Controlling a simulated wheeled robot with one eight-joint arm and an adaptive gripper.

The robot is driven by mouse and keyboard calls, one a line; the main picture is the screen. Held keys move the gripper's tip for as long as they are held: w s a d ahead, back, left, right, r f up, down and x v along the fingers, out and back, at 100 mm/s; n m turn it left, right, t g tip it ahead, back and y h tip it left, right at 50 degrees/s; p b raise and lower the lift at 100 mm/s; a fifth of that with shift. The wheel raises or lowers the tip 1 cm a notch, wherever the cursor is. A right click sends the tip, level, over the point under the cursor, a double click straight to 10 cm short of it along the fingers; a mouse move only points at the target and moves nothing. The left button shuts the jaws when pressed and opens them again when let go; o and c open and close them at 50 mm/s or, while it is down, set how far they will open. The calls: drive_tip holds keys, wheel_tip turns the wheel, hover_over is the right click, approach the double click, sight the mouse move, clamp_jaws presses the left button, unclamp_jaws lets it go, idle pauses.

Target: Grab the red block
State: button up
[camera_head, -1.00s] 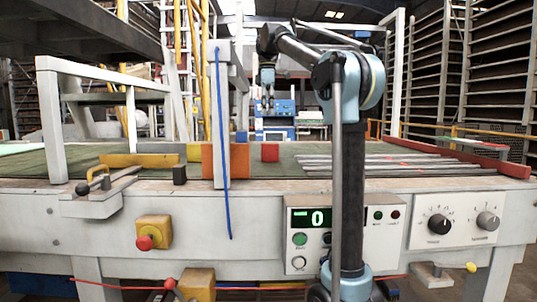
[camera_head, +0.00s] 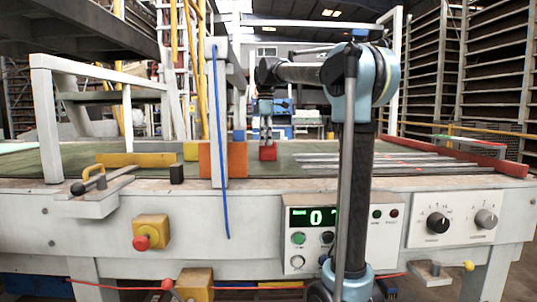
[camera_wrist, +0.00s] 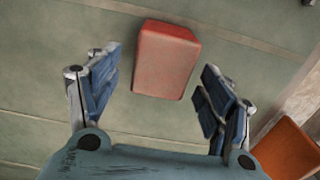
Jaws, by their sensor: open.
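The red block (camera_wrist: 166,60) lies on the green table surface (camera_wrist: 50,60). In the wrist view it is ahead of and between the two spread fingers of my gripper (camera_wrist: 160,88), with a gap on both sides. In the head view the red block (camera_head: 268,152) is small, and my gripper (camera_head: 266,136) points down right above it. The fingers are open and hold nothing. The fingertips are too small in the head view to tell their height over the block.
An orange block (camera_wrist: 288,150) lies at lower right in the wrist view; in the head view an orange block (camera_head: 236,158) stands left of the red one, partly behind a white post (camera_head: 216,110). Metal strips (camera_head: 370,162) lie to the right. A yellow bar (camera_head: 138,160) lies left.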

sight(268, 151)
drive_tip(key=f, duration=0.2)
drive_tip(key=d+f, duration=0.1)
drive_tip(key=f, duration=0.1)
drive_tip(key=shift+f, duration=0.7)
drive_tip(key=c, duration=1.3)
